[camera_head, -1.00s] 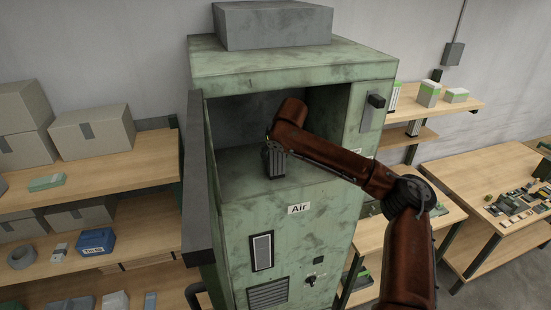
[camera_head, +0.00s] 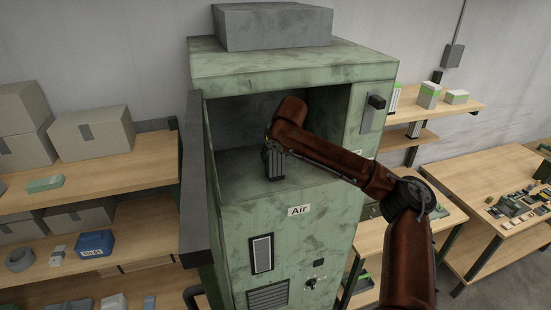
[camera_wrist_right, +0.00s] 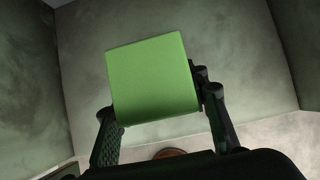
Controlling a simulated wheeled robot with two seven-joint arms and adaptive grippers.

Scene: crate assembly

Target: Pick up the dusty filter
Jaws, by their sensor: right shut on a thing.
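The dusty filter (camera_head: 276,164) shows as a small grey ribbed piece inside the open compartment of the green cabinet (camera_head: 290,68). My right gripper (camera_head: 274,150) is over it, and the wrist hides its upper part. In the right wrist view the filter (camera_wrist_right: 152,80) shows a plain green face. One dark finger of my right gripper (camera_wrist_right: 157,105) is on each side of it, and the gripper is shut on it. I cannot tell whether the filter's lower end touches the compartment floor (camera_head: 238,180). My left gripper is not in view.
The compartment's side walls and top surround my right arm. An open door (camera_head: 192,180) stands at the cabinet's left. Shelves with boxes (camera_head: 92,131) are on the left. Green-and-white filters (camera_head: 428,95) stand on a right shelf (camera_head: 470,106), and a table (camera_head: 475,175) holds small parts.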

